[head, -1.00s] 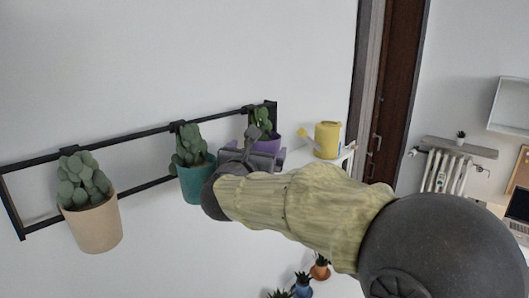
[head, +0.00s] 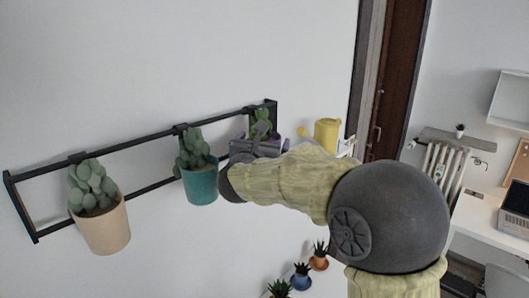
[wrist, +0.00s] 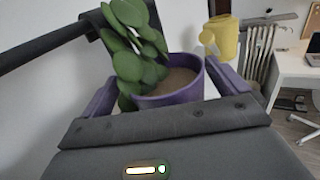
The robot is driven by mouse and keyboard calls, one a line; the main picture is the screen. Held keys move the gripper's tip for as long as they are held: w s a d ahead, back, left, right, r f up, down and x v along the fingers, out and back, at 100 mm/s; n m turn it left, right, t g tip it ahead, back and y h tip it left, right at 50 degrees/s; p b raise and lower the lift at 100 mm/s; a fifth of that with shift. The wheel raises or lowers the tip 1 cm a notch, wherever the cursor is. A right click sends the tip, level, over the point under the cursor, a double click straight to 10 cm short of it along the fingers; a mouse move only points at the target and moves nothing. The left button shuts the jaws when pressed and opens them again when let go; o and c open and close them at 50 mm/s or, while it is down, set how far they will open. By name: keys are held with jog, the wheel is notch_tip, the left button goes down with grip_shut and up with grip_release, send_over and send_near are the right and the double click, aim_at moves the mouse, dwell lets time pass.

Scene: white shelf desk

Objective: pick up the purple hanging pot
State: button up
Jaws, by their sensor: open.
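The purple hanging pot (wrist: 178,106) holds a green cactus (wrist: 135,45) and hangs at the right end of a black wall rail. In the wrist view it stands upright, just ahead of my gripper (wrist: 168,88). One finger shows on each side of the pot, with the pot between them. The fingers are apart, and I cannot tell whether either touches it. In the head view my gripper (head: 262,146) is at the purple pot (head: 276,139) and hides much of it.
A teal pot (head: 200,187) hangs left of my gripper, and a beige pot (head: 104,228) hangs farther left on the rail (head: 120,147). A yellow watering can (head: 327,134) stands close to the right. Small potted plants (head: 302,279) sit lower down.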

jog(key=shift+c, duration=0.5)
jog(key=c, duration=1.2)
jog(key=shift+r, duration=0.15)
